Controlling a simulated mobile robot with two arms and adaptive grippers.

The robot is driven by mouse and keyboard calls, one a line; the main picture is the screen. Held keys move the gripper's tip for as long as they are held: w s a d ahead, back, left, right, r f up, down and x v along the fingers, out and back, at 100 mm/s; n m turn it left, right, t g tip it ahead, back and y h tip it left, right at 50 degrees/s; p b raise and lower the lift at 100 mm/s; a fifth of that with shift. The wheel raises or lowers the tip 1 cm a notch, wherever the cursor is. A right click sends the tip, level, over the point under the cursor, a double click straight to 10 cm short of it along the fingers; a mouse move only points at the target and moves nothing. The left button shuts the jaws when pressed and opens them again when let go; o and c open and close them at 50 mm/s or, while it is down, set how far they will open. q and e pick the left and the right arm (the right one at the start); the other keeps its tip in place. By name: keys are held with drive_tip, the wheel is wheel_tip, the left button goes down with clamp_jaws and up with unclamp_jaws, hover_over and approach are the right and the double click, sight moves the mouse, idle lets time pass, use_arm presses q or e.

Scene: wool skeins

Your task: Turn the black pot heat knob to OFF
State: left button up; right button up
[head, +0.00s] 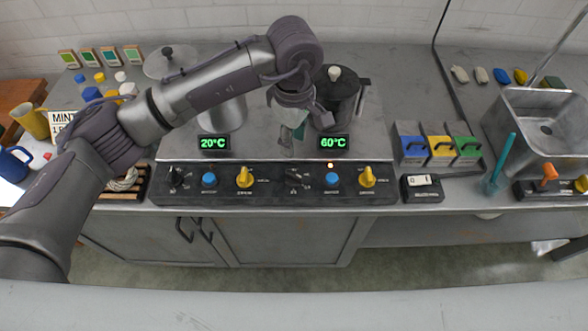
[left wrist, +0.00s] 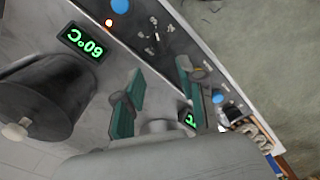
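The black pot (head: 345,97) stands at the back of the hob, and its display (head: 334,142) reads 60°C. Below it on the dark control panel are a black knob (head: 297,178), a blue button (head: 332,179) and a yellow knob (head: 367,177). The panel's lettering is too small to read. My left gripper (head: 287,146) points down just behind the black knob. In the left wrist view its two green fingers (left wrist: 160,68) are apart with nothing between them, and the black knob (left wrist: 152,34) lies beyond the tips. My right gripper is not in view.
An orange light (head: 330,165) is lit above the blue button. A grey pot (head: 222,113) stands left of the black pot, partly hidden by my left arm; the left display (head: 213,143) reads 20°C. Blue, yellow and green bins (head: 440,146) and a switch box (head: 421,188) stand right.

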sight(294, 174)
use_arm(q)
wheel_tip(294, 174, down, 11)
drive_tip(key=p, duration=0.2)
drive_tip(key=shift+s+p, duration=0.1)
drive_tip(key=shift+p, duration=0.25)
drive_tip(key=shift+f, duration=0.7)
clamp_jaws()
